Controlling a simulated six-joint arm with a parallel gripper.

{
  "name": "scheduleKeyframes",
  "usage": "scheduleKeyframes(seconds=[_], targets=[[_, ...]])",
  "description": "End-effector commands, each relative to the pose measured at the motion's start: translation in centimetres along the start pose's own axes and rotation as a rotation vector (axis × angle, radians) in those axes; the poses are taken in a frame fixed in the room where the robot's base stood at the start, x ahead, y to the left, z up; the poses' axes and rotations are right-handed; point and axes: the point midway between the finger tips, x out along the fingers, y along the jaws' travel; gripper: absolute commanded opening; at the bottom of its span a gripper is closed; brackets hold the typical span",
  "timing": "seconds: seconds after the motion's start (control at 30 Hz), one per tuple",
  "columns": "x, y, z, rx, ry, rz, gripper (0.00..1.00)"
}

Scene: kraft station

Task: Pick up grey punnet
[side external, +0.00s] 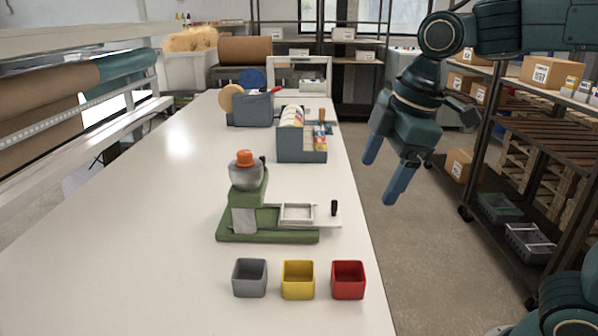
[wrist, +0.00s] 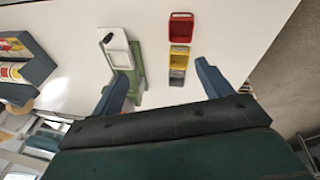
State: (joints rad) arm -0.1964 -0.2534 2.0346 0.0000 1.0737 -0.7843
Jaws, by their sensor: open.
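The grey punnet (side external: 250,278) is a small square open box on the white table, at the left end of a row of three in the side view. In the wrist view the grey punnet (wrist: 177,78) is the lowest of the row, just above and between the fingers. My gripper (side external: 380,180) is open and empty. It hangs in the air beyond the table's right edge, well away from the punnet. Its two blue fingers also show in the wrist view (wrist: 160,85).
A yellow punnet (side external: 298,280) and a red punnet (side external: 348,280) stand to the right of the grey one. Behind them is a green machine (side external: 268,237) with an orange-topped bowl. Grey bins (side external: 302,155) stand farther back. The table's left side is clear. Shelving (side external: 540,130) is at right.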

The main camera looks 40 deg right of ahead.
Motion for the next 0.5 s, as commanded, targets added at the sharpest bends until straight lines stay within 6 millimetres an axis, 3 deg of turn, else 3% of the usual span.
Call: scheduleKeyframes(seconds=[0.2, 0.5], targets=[[1.6, 1.5, -4.9, -0.325, -0.030, -0.067, 0.78], [4.9, 2.2, -11.5, -0.772, -0.049, -0.167, 0.78]])
